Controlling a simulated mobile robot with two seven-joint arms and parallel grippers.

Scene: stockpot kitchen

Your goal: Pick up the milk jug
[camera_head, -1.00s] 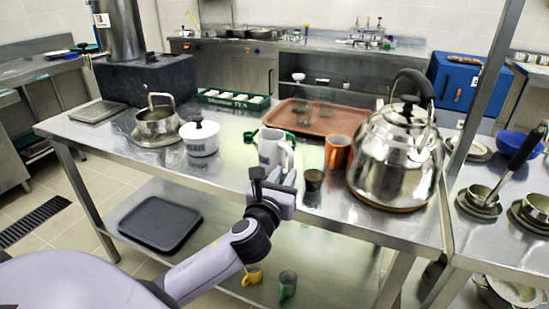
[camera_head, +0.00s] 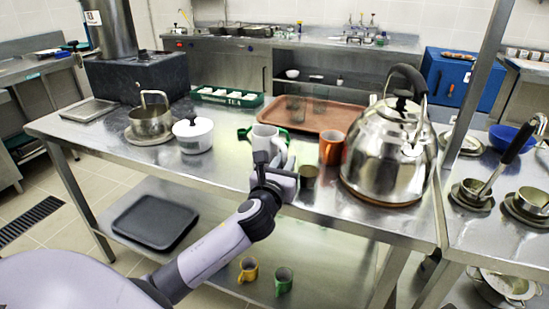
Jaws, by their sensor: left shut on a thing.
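The milk jug (camera_head: 266,136) is a white upright vessel with a handle on its right side, near the front middle of the steel table (camera_head: 110,147). My left gripper (camera_head: 275,164) is at the near side of the jug, by its handle, and is shut on it. The gripper hides the jug's lower front, so I cannot tell whether its base touches the table. My right gripper is not in view.
A dark small cup (camera_head: 308,176), an orange mug (camera_head: 332,147) and a large steel kettle (camera_head: 388,155) stand close to the right. A green mug (camera_head: 244,133) is behind left. A lidded white pot (camera_head: 193,135) and a brown tray (camera_head: 337,117) are nearby.

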